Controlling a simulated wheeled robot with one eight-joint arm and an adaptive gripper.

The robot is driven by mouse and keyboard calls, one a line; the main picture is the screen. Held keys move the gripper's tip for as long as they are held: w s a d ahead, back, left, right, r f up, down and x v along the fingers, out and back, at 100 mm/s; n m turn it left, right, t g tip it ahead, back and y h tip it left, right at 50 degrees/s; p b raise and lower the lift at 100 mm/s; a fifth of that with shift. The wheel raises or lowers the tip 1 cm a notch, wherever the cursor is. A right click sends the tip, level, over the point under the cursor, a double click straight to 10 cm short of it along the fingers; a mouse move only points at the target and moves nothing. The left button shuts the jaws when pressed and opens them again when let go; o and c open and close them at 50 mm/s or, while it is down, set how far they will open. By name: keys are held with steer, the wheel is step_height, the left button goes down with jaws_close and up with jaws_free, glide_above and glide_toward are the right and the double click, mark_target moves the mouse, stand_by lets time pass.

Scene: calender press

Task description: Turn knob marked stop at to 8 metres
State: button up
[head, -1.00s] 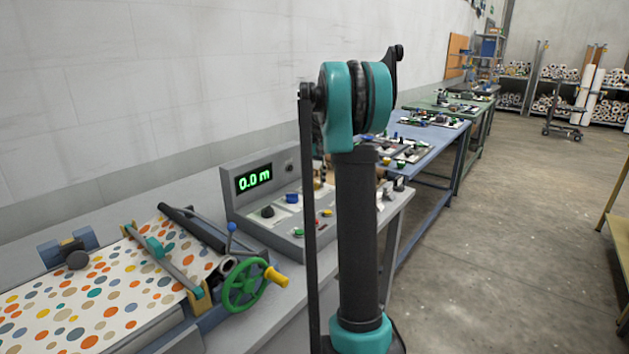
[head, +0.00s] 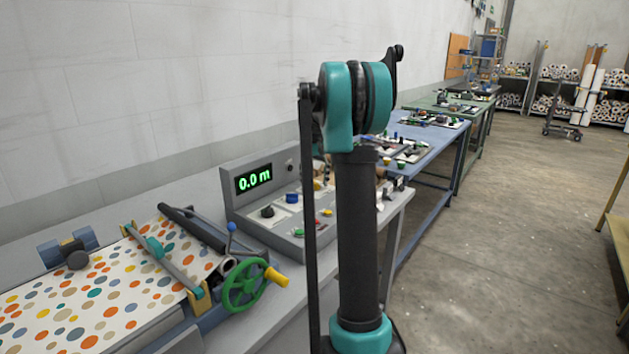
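A grey control console (head: 238,206) stands on the press bench, with a green display (head: 254,179) reading 0.0 m. On its sloped face are a dark knob (head: 267,212), a blue knob (head: 292,198), a red button (head: 318,223), a green button (head: 299,232) and a yellow one (head: 327,212). The labels are too small to read, so I cannot tell which knob is marked stop at. My arm stands in front of the console's right part and hides some of it. My gripper cannot be made out; it is hidden behind my arm or out of view.
Left of the console is the press with dotted sheet (head: 95,300), a green handwheel (head: 245,285) with yellow handle, and a blue-tipped lever (head: 231,228). A blue table (head: 432,150) with small parts stands behind. The floor (head: 510,240) at right is clear.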

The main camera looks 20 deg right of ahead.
mark_target(315, 181)
steer(key=shift+r, duration=0.1)
step_height(315, 181, up, 12)
stand_by(0.6)
stand_by(0.4)
